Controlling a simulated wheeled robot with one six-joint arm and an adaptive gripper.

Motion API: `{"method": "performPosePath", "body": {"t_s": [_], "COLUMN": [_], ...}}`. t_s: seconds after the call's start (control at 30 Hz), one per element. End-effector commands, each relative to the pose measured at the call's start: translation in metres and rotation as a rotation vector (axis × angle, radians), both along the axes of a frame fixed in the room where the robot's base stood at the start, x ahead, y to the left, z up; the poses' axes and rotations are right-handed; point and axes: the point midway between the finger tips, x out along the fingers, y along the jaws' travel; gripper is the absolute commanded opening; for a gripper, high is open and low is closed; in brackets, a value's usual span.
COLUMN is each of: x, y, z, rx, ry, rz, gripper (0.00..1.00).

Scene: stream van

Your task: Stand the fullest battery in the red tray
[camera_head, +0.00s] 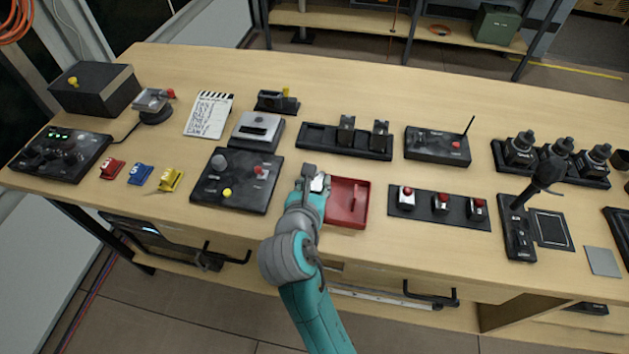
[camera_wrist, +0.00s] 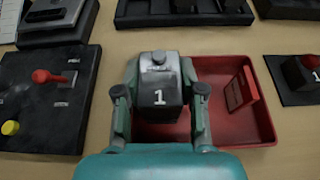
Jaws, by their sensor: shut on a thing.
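My gripper (camera_head: 313,184) is shut on a dark battery marked "1" with a grey top (camera_wrist: 160,82), one finger on each side of it in the wrist view. The battery is upright over the left part of the red tray (camera_head: 349,203); the tray (camera_wrist: 245,128) shows around and behind it. Its base is hidden, so I cannot tell whether it touches the tray floor. Two more dark batteries (camera_head: 346,132) (camera_head: 380,136) stand in a long black dock (camera_head: 318,138), whose left part is empty. No charge reading can be made out on any battery.
A black panel with a red lever and yellow knob (camera_head: 237,182) lies just left of the tray. A black strip with three red-topped switches (camera_head: 424,207) lies to its right. A black radio box (camera_head: 437,146) is behind. Bare wood shows in front of the tray.

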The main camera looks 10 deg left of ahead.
Motion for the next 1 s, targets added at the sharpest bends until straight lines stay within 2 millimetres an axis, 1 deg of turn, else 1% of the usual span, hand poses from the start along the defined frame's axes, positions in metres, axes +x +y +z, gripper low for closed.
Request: {"method": "performPosePath", "body": {"t_s": [0.03, 0.07, 0.1, 0.13, 0.4, 0.5, 0.67, 1.0], "x": [0.0, 0.0, 0.0, 0.0, 0.0, 0.0, -0.018, -0.08], "y": [0.0, 0.0, 0.0, 0.0, 0.0, 0.0, 0.001, 0.004], "z": [-0.001, -0.001, -0.001, -0.001, -0.001, 0.003, 0.009, 0.035], "rx": [-0.001, -0.001, 0.0, 0.0, 0.0, 0.001, 0.001, 0.001], "ry": [0.001, 0.0, 0.0, 0.0, 0.0, -0.001, -0.001, -0.001], "rz": [0.0, 0.0, 0.0, 0.0, 0.0, 0.0, 0.002, 0.004], "gripper": [0.41, 0.49, 0.59, 0.64, 0.64, 0.64, 0.64, 0.64]}}
